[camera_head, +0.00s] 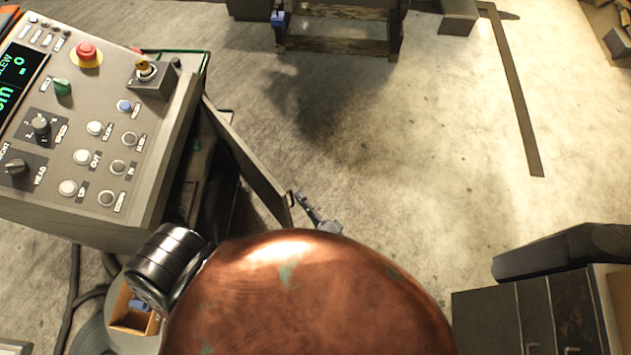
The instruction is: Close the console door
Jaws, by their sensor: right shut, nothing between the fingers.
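The console (110,60) stands at the left, its sloped panel covered with buttons and knobs. Its door (250,165) is a dark flat panel below the panel's right side. The door stands open, swung out to the right, and a dark interior shows behind it. My right gripper (305,203) is small in view, just right of the door's free lower edge. It is shut and empty. I cannot tell whether it touches the door. The rest of its arm is largely hidden. My left gripper is not in view.
A wooden-topped stand (338,44) is at the top. A dark cabinet (535,315) is at the lower right. An open box (133,315) and dark cables (72,300) lie at the lower left. The concrete floor right of the door is clear. The bottom middle is blocked from sight.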

